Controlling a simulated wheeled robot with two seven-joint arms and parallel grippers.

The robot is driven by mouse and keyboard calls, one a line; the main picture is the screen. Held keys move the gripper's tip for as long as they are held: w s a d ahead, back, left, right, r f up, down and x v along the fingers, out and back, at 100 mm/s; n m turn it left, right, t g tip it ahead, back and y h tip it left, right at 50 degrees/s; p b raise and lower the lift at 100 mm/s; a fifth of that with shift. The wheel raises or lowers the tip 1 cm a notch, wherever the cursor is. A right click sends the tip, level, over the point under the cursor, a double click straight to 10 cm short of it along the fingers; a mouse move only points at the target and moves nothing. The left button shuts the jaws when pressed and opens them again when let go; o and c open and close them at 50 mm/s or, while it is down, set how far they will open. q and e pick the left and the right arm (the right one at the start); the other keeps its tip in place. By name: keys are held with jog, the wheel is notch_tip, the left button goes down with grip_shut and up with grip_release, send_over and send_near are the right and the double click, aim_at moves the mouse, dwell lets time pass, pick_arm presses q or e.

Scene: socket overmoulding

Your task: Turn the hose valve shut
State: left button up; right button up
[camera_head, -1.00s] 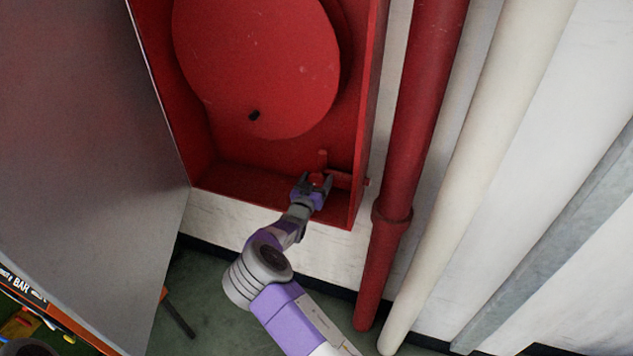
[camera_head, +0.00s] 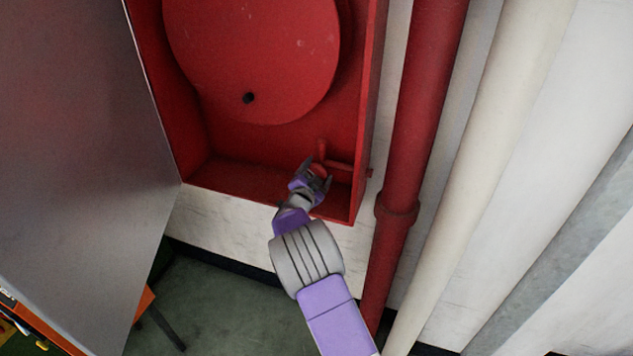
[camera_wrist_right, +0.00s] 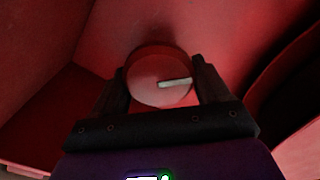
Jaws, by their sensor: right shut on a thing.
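The hose valve (camera_head: 319,169) is a red round knob on red pipework in the lower right of the red cabinet. In the right wrist view the knob (camera_wrist_right: 150,88) shows its round face with a pale bar mark, lying nearly level and tilted slightly up to the right. My right gripper (camera_head: 315,175) reaches into the cabinet from below. Its two dark fingers (camera_wrist_right: 163,85) stand on either side of the knob and are shut on it. In the head view the fingers partly hide the knob. My left gripper is not in view.
The red cabinet (camera_head: 361,130) holds a large red hose reel disc (camera_head: 255,50) above the valve. Its grey door (camera_head: 85,130) stands open at left. A red pipe (camera_head: 420,110) and a cream pipe (camera_head: 500,110) run down the wall at right.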

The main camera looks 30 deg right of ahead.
jog(key=m+b, duration=0.3)
jog(key=shift+d+f, duration=0.1)
jog(key=shift+f, duration=0.15)
jog(key=shift+s+m+b, duration=0.1)
jog(key=shift+m+b, duration=0.5)
jog(key=shift+m, duration=0.3)
jog(key=shift+m+b, duration=0.3)
jog(key=shift+m, duration=2.2)
jog(key=o, duration=1)
jog(key=shift+c, duration=0.2)
jog(key=p+v, duration=0.1)
jog(key=v, duration=0.6)
jog(key=shift+s+a, duration=0.15)
jog(key=shift+a, duration=0.15)
